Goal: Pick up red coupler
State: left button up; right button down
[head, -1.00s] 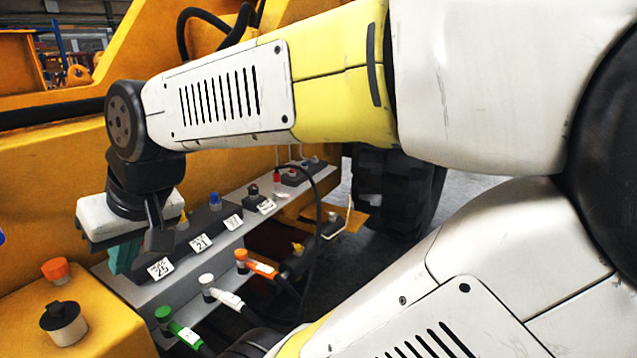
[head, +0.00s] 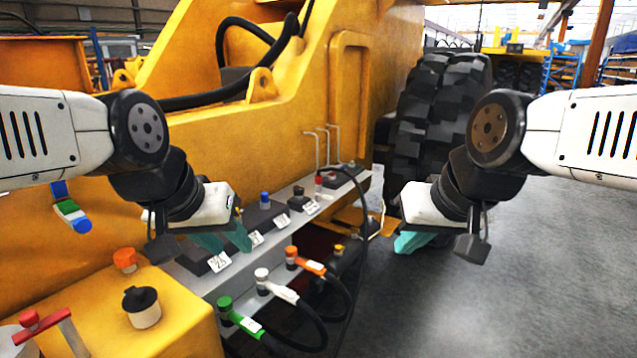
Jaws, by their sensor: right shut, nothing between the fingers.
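A small red coupler (head: 319,183) stands at the far end of the grey ledge on the yellow machine, with a white part below it. It is small here, and its hose connection is unclear. My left gripper (head: 226,240) hangs over the near part of the ledge, left of and nearer than the red coupler. Its two teal fingers show apart, with nothing seen between them. My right gripper (head: 412,242) is shut and empty, to the right of the red coupler, in front of the large black tyre.
Green (head: 238,316), white (head: 275,287) and orange (head: 303,262) couplers with black hoses sit on the lower step. Numbered dark blocks line the ledge (head: 193,262). A black-capped pot (head: 142,307) and red handle (head: 45,331) are lower left. Grey floor (head: 500,290) is open at right.

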aim_at(317, 178)
jog(key=i+l+z, duration=0.2)
jog(key=i+z, duration=0.15)
jog(key=i, duration=0.15)
jog(key=i+z, duration=0.3)
jog(key=i, duration=0.2)
jog(key=i+l+u, duration=0.25)
jog(key=i, duration=0.3)
jog(key=i+l+u, duration=0.15)
jog(key=i+u, duration=0.15)
jog(key=i, duration=0.2)
